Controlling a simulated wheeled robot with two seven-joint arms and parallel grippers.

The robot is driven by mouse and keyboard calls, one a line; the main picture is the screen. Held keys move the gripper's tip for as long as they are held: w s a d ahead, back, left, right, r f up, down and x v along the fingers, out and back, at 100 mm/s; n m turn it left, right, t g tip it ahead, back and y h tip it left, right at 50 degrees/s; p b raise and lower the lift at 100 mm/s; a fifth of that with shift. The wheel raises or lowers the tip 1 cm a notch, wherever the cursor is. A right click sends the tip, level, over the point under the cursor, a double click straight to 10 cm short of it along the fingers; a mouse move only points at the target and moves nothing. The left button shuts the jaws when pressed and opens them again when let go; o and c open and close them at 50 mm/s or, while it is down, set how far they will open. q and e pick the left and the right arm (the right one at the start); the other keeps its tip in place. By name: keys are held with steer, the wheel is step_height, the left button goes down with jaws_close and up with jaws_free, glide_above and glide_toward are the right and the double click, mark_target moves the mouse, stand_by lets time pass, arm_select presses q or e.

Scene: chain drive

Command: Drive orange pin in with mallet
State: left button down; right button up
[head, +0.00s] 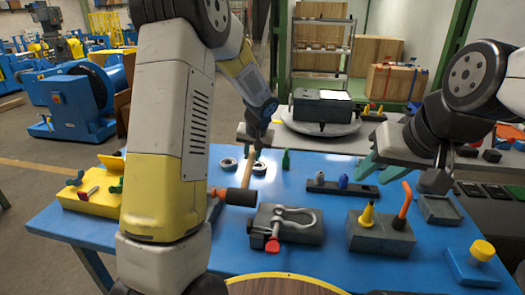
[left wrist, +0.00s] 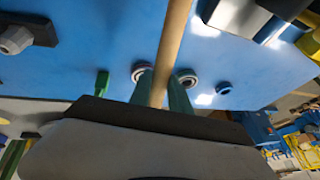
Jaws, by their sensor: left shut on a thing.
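My left gripper (head: 257,150) is shut on the wooden handle of the mallet (head: 240,197), which also shows between its green fingers in the left wrist view (left wrist: 168,60). The mallet hangs down with its head low over the blue table. A grey block with a metal shackle (head: 296,213) stands just right of the mallet head. A red-orange pin (head: 272,242) with a round end sits at the shackle's front. A bent orange piece (head: 404,200) stands in another grey block; I cannot tell which is the orange pin. My right gripper (head: 378,165) is open and empty above the table's right side.
A yellow block (head: 93,196) with small parts lies at the left. Several rings (head: 228,164) and a dark rail (head: 342,189) lie behind the shackle block. A blue block with a yellow knob (head: 482,251) is front right.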

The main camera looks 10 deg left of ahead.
arm_select(q)
steer(key=shift+a, duration=2.15)
steer(key=shift+d+r, duration=0.5)
steer(key=shift+r, duration=0.8)
steer(key=shift+d+r, duration=0.55)
steer(key=shift+r, duration=0.7)
steer(key=shift+d+r, duration=0.5)
steer(key=shift+r, duration=1)
